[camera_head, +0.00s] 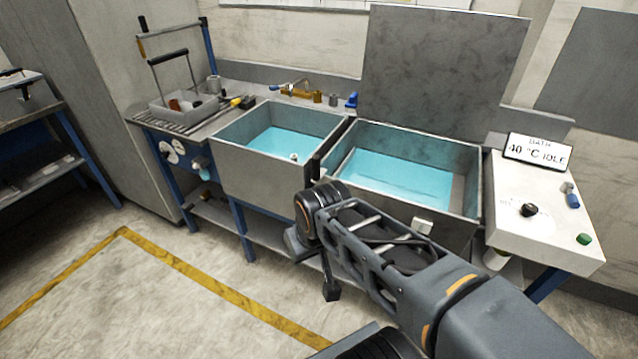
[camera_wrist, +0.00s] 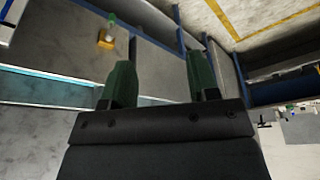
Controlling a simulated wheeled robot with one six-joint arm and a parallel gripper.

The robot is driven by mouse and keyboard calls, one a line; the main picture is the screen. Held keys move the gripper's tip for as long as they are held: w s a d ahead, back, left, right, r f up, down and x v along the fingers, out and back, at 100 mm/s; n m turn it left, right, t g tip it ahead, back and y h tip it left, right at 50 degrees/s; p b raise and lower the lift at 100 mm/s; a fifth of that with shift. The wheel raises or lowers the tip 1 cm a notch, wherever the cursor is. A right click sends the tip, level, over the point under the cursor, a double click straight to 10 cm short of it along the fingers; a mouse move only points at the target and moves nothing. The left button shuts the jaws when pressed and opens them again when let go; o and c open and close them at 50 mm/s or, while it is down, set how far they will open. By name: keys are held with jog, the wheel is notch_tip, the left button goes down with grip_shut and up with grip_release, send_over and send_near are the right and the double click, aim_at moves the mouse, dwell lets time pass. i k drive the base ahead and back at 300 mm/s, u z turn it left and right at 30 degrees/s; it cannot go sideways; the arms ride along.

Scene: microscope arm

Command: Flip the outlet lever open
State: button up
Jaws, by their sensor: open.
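My gripper (camera_wrist: 158,62) is open and empty in the wrist view, with its two green fingers apart. A small brass-yellow fitting (camera_wrist: 105,41) with a green and pale upright part (camera_wrist: 111,23) sits on a grey tank wall, beyond and left of the left finger. It looks like the outlet and its lever, but I cannot tell the lever's position surely. The fingers do not touch it. In the head view my arm reaches in front of the two water tanks, and this fitting is not clearly visible there.
The left tank (camera_head: 228,160) and right tank (camera_head: 472,204) hold blue water; a raised grey lid (camera_head: 440,70) stands behind. A control box (camera_head: 560,222) with a "40 °C IDLE" sign (camera_head: 537,151) is at right. A basket (camera_head: 188,116) stands at left. The floor in front is clear.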

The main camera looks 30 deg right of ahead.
aim_at(568, 187)
jog(key=z, duration=2.65)
jog(key=k, duration=0.55)
jog(key=z, duration=0.4)
jog(key=i, duration=1.55)
jog(key=u, duration=0.9)
